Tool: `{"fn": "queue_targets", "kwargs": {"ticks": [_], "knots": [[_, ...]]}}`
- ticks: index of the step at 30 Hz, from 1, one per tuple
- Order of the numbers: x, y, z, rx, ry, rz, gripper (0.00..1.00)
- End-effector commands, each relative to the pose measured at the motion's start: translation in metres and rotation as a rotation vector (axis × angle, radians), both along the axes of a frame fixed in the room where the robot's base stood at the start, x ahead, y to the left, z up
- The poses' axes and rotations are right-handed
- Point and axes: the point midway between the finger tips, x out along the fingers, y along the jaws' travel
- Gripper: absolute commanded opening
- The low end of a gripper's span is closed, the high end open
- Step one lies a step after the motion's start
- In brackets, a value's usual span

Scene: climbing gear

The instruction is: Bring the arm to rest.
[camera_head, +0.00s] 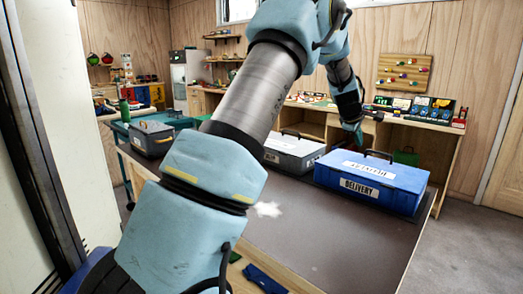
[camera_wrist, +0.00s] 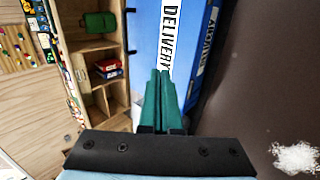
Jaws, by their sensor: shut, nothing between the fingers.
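My gripper (camera_wrist: 162,78) is shut and empty, its two green fingers together in the wrist view. In the head view my gripper (camera_head: 358,136) points down, above or just behind the blue box labelled DELIVERY (camera_head: 362,187); the exact gap cannot be told. The same blue box (camera_wrist: 209,20) lies beyond the fingers in the wrist view. My arm is raised and bent over the table, crossing the middle of the head view.
The dark tabletop (camera_head: 345,240) is bare at the front, apart from a white powdery patch (camera_head: 266,209). A grey box (camera_head: 292,152) and another lidded box (camera_head: 151,139) stand on the left. Wooden shelving (camera_wrist: 100,98) stands behind the blue box. A pale panel (camera_head: 75,110) rises at far left.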

Motion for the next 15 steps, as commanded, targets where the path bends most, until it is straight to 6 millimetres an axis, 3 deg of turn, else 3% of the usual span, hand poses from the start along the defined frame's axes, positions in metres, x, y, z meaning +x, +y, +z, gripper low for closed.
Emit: {"fn": "queue_targets", "kwargs": {"ticks": [8,15], "knots": [[-0.009,0.047,-0.005,0.089,-0.011,-0.045,0.0],[-0.032,0.113,-0.014,0.216,-0.014,-0.122,0.0]]}}
